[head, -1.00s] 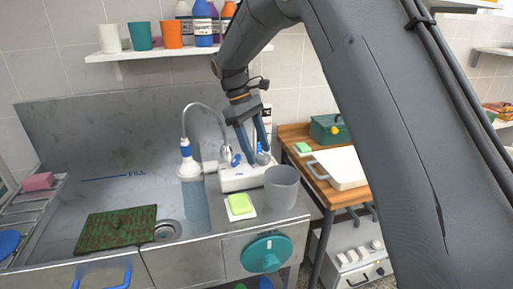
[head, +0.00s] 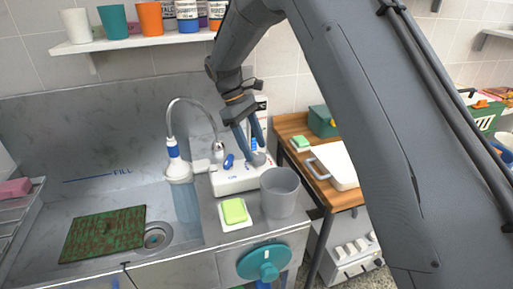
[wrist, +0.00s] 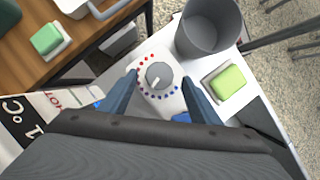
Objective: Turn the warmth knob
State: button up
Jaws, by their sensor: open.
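The warmth knob (wrist: 159,75) is a round grey dial with a pale pointer line, ringed by red and blue dots on a white control box (head: 226,181). In the wrist view its pointer is aimed toward the lower left. My gripper (head: 247,155) is open, its two blue fingers on either side of the knob in the wrist view (wrist: 160,90). I cannot tell whether the fingers touch it. In the head view the fingers partly hide the knob (head: 258,159). A blue lever (head: 229,161) is on the box, left of my gripper.
A grey cup (head: 280,192) stands close to the box's right front. A green sponge (head: 234,211) lies on a white dish in front. The tap and its white-blue nozzle (head: 178,165) stand to the left over the sink. A wooden table (head: 296,126) is at right.

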jog(key=shift+p+x, duration=0.3)
jog(key=shift+x, duration=0.9)
jog(key=c, duration=1.1)
jog(key=shift+o, duration=0.2)
jog(key=m, duration=0.2)
jog(key=m+g+y+b, duration=0.1)
jog(key=shift+w+d+m, duration=0.15)
jog(key=shift+w+m, duration=0.05)
jog(key=shift+m, duration=0.2)
jog(key=shift+d+r+m+g+y+b, duration=0.1)
jog(key=shift+m+g+y+b, duration=0.35)
jog(key=shift+m, duration=1.65)
jog(key=shift+y, duration=0.25)
